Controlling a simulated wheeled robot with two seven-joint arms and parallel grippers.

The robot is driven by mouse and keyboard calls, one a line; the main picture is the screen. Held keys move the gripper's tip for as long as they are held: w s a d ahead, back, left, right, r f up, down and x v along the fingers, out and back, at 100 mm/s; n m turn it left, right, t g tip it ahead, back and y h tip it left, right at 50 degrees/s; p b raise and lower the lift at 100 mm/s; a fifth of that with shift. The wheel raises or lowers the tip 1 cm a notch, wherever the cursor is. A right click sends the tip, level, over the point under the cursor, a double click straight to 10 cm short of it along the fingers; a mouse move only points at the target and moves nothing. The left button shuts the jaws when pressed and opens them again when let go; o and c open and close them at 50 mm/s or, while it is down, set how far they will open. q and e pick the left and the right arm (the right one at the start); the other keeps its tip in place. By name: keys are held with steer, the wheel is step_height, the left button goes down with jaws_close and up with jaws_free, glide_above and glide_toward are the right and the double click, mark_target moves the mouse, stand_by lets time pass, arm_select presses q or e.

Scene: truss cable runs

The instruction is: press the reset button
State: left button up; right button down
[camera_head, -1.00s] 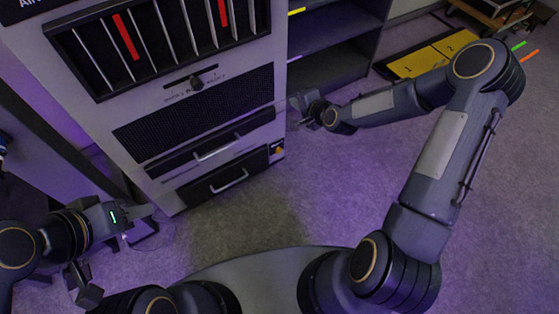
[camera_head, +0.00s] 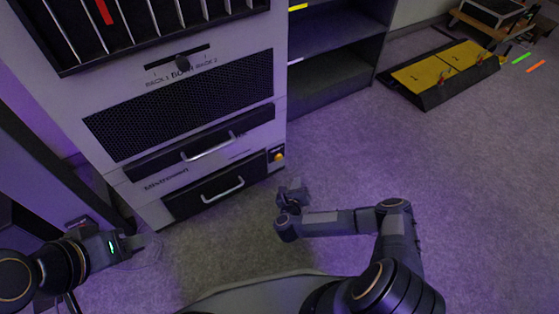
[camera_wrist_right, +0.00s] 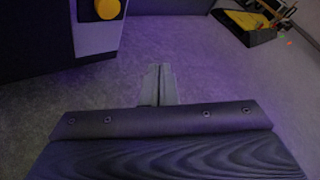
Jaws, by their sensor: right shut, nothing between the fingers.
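The button (camera_head: 278,157), yellow and round on a dark plate, sits at the lower right corner of the white machine's front (camera_head: 140,183). It also shows at the top left of the right wrist view (camera_wrist_right: 107,9), cut by the edge. My right gripper (camera_head: 292,186) is just below the button in the head view, apart from it and low over the carpet. Its fingers (camera_wrist_right: 158,72) are shut and empty in the right wrist view, with the button up and to their left. My left gripper (camera_head: 140,242) is at the lower left beside the machine; its finger opening is unclear.
Two drawers with handles (camera_head: 222,188) are left of the button. A dark shelf (camera_head: 335,80) stands right of the machine. A yellow numbered platform (camera_head: 440,70) lies at the back right. Carpet (camera_head: 470,190) on the right is free.

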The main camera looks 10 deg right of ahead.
mark_target(278, 157)
steer(key=w+a+b, duration=0.3)
steer(key=w, duration=0.5)
steer(key=shift+w+b, duration=0.2)
steer(key=shift+b, duration=0.15)
steer(key=shift+w+a, duration=0.1)
stand_by(1.9)
steer(key=shift+w+a+b, duration=0.1)
steer(key=shift+w+b, duration=0.15)
steer(key=shift+b, duration=0.05)
steer(key=shift+w+a+b, duration=0.15)
steer(key=shift+w+b, duration=0.2)
steer(key=shift+w, duration=0.2)
stand_by(0.7)
steer(key=shift+s, duration=0.1)
steer(key=shift+s+d+p, duration=0.3)
steer(key=shift+s+p, duration=0.15)
steer(key=shift+s, duration=0.4)
